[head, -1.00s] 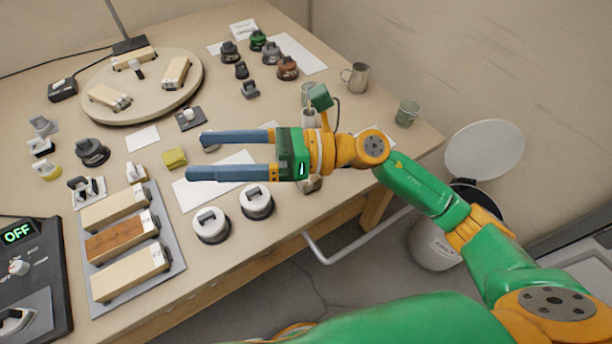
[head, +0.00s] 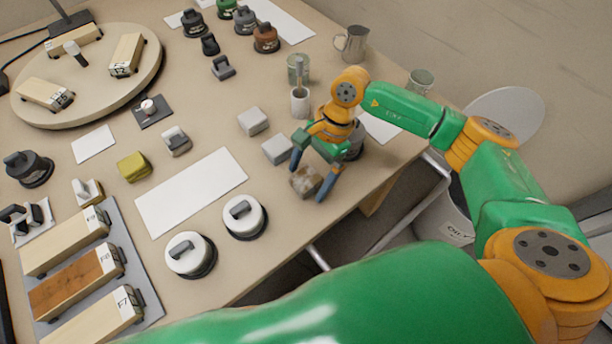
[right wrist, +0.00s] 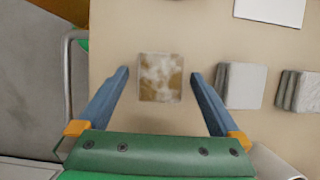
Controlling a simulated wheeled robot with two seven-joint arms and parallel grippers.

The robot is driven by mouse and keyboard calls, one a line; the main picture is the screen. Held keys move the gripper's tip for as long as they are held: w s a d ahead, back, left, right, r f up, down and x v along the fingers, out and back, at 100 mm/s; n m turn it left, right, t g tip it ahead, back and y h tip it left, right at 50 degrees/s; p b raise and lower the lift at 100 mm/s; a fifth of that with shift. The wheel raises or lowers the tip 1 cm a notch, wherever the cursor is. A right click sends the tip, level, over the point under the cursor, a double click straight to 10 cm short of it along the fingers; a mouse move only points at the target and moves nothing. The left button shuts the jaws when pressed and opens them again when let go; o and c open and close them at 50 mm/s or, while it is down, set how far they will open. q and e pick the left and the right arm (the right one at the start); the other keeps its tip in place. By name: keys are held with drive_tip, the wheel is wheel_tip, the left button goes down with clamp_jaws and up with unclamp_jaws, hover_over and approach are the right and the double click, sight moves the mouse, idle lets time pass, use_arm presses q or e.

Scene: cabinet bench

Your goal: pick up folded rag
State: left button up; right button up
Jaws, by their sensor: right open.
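A folded rag (head: 304,183), brown with pale stains, lies on the bench near its front right edge. In the right wrist view the rag (right wrist: 160,80) is a small square lying between my fingers. My right gripper (head: 307,186) is open and points down over the rag, one finger on each side. In the right wrist view the gripper (right wrist: 160,74) shows gaps between the rag and both fingers. How high the fingertips are above the bench is hard to tell. My left gripper is not in view.
Two grey folded blocks (head: 253,121) (head: 277,149) lie close beside the rag. A cup with a brush (head: 300,102) stands behind, and a dark round object is partly hidden by my gripper. White-lidded jars (head: 245,217) stand to the left. A bin (head: 455,215) is beyond the bench edge.

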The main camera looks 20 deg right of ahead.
drive_tip(key=c, duration=1.5)
drive_tip(key=shift+r, duration=0.15)
drive_tip(key=shift+r, duration=0.3)
drive_tip(key=s+r, duration=0.4)
drive_tip(key=s+d+r+b, duration=0.1)
drive_tip(key=s+r, duration=0.3)
drive_tip(key=s, duration=0.1)
drive_tip(key=s+r+b, duration=0.1)
drive_tip(key=s+r, duration=0.3)
drive_tip(key=s, duration=0.1)
drive_tip(key=shift+d+r, duration=0.1)
drive_tip(key=shift+d, duration=0.1)
